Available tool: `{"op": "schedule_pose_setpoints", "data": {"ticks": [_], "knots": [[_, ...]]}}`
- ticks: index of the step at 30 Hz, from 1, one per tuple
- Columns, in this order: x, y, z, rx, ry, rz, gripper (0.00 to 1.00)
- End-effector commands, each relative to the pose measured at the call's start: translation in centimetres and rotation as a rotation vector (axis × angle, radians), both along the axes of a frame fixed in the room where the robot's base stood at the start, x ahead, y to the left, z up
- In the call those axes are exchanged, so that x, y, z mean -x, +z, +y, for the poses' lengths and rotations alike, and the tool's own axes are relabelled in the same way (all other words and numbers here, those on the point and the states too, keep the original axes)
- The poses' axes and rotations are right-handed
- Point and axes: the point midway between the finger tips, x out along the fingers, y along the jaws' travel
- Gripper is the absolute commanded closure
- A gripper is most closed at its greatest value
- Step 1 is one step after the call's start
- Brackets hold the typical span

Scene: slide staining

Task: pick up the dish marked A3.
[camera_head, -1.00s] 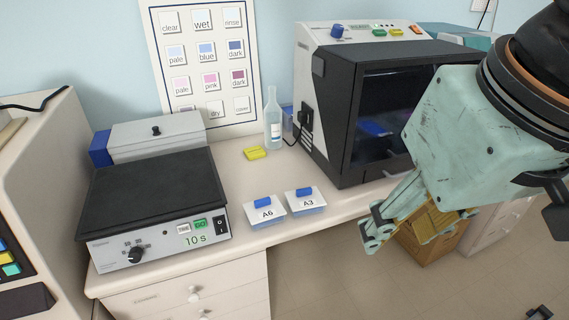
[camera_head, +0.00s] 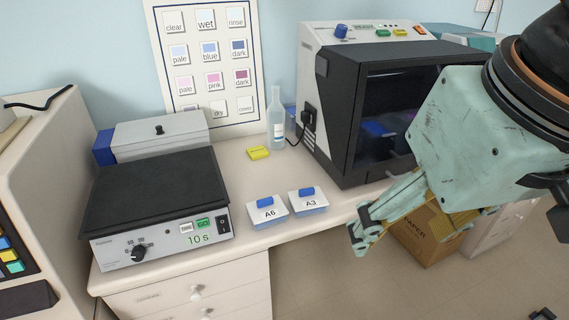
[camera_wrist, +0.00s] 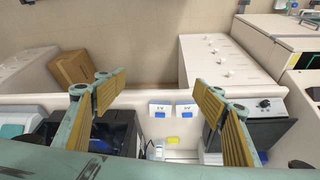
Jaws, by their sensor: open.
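The dish marked A3 (camera_head: 308,200) is a small clear-blue dish with a white label top and a blue block on its lid. It sits on the bench near the front edge, just right of the similar dish marked A6 (camera_head: 267,210). My gripper (camera_head: 366,229) is to the right of A3, apart from it and empty. In the wrist view my gripper (camera_wrist: 160,88) is open, its yellow-padded fingers wide apart. Both dishes show between and beyond the fingers there, A3 (camera_wrist: 160,109) on the left by its place, though the labels are too small to read.
A hotplate (camera_head: 150,195) stands left of the dishes. A black-fronted machine (camera_head: 338,120) stands to the right, behind my gripper. A cardboard box (camera_head: 428,238) is on the floor.

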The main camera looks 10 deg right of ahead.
Motion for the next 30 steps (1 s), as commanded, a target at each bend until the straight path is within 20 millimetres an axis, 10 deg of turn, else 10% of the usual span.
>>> {"op": "schedule_pose_setpoints", "data": {"ticks": [16, 30], "knots": [[-1.0, 0.4, 0.0, 0.011, 0.035, 0.009, 0.36], [-6.5, 1.9, 0.3, 0.077, 0.245, 0.055, 0.36]]}}
